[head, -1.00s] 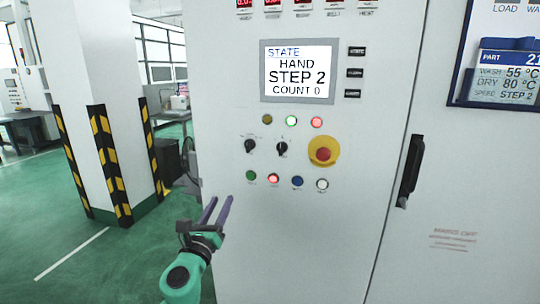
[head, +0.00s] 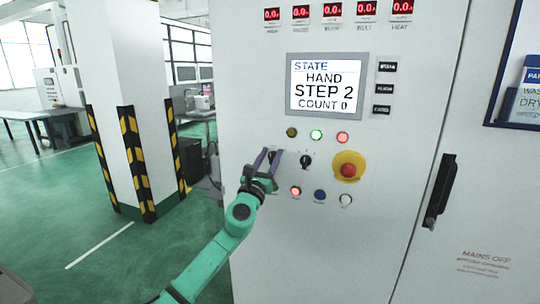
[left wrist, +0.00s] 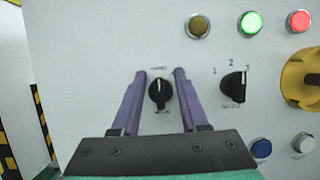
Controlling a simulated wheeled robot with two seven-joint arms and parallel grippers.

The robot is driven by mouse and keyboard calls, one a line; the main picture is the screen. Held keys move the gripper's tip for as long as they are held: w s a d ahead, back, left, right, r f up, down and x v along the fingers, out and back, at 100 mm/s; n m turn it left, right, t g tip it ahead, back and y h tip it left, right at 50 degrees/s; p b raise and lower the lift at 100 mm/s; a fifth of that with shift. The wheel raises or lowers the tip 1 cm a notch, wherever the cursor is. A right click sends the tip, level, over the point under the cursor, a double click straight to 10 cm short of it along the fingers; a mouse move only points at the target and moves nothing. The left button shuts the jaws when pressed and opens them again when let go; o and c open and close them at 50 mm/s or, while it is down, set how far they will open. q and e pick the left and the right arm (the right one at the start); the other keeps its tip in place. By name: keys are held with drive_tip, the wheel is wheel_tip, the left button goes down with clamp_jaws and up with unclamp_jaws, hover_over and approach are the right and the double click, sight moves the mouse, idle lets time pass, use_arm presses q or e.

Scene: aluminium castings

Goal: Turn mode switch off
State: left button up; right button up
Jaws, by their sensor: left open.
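A black rotary knob (left wrist: 160,93), which I take for the mode switch, sits on the grey cabinet front. Its white mark points about straight up; its small labels are too blurred to read surely. My left gripper (left wrist: 160,73) is open, its purple fingers on either side of this knob. I cannot tell whether they touch it. In the head view the left gripper (head: 270,153) reaches the panel and largely hides the knob. A second black knob (left wrist: 234,87), marked 1, 2, 3, is to its right. The display (head: 326,85) reads HAND, STEP 2, COUNT 0. My right gripper is not in view.
A yellow-ringed red emergency button (head: 348,168) is right of the knobs. Lamps stand above, the green one (head: 316,135) and red one (head: 342,138) lit. A lit red button (head: 296,191), blue button (head: 319,195) and white button (head: 345,200) are below. A door handle (head: 440,190) projects at right.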

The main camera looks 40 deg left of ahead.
use_arm(q)
drive_tip(key=shift+w+a+f, duration=0.1)
drive_tip(key=shift+a, duration=0.05)
clamp_jaws()
drive_tip(key=shift+f, duration=0.15)
